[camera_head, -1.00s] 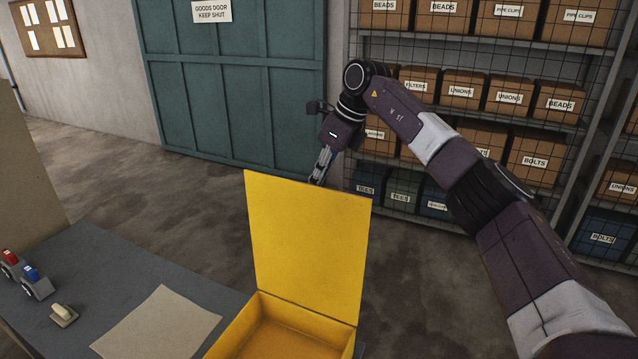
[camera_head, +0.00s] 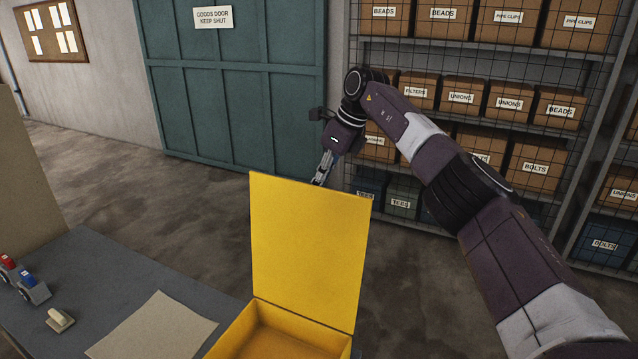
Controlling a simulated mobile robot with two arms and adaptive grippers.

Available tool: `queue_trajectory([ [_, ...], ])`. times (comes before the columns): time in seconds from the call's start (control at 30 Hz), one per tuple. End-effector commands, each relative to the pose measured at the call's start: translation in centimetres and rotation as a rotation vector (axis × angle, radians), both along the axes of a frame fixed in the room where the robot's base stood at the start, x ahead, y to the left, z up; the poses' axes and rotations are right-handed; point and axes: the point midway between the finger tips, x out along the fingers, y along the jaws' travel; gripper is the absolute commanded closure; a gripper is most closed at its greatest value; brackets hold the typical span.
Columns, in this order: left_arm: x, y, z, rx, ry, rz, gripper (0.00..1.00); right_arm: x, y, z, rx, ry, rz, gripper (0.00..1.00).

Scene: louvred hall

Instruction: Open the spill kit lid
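The yellow spill kit box (camera_head: 262,322) stands at the front edge of the view on the grey table. Its yellow lid (camera_head: 308,248) stands upright, hinged open at the far side, and I can see into the box's bare inside. My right arm comes in from the right, and its gripper (camera_head: 320,180) points down just beyond the lid's top edge. The fingertips are small and partly hidden by the lid, so I cannot tell whether they are open or touching it. My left gripper is not in view.
The grey table (camera_head: 110,285) carries a tan sheet (camera_head: 152,327), a small pale-handled block (camera_head: 60,320) and a holder with red and blue items (camera_head: 28,282). A shelf rack (camera_head: 455,135) of labelled boxes stands behind my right arm. Open floor lies before the teal door (camera_head: 240,110).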

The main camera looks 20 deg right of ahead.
Motion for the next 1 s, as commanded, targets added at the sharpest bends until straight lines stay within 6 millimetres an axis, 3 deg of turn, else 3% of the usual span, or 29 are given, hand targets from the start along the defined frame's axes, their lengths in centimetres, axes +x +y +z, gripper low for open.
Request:
queue_trajectory([
  [0.03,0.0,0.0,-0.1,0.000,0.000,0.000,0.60,-0.4,-0.3,-1.2,-0.009,0.025,-0.002,1.00],
  [0.07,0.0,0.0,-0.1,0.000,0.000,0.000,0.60,-0.4,-0.3,-1.2,-0.009,0.025,-0.002,0.91],
  [0.2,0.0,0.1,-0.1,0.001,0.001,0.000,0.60,-0.3,-0.2,-1.0,-0.007,0.019,-0.002,0.75],
  [0.57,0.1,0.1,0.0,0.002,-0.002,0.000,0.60,-0.2,-0.1,-0.2,-0.002,0.011,0.000,0.74],
  [0.73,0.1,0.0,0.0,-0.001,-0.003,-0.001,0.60,-0.8,-0.9,1.9,-0.001,0.008,-0.002,0.74],
  [1.0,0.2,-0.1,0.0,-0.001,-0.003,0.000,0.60,-2.3,-2.5,7.4,-0.001,0.012,-0.002,0.74],
])
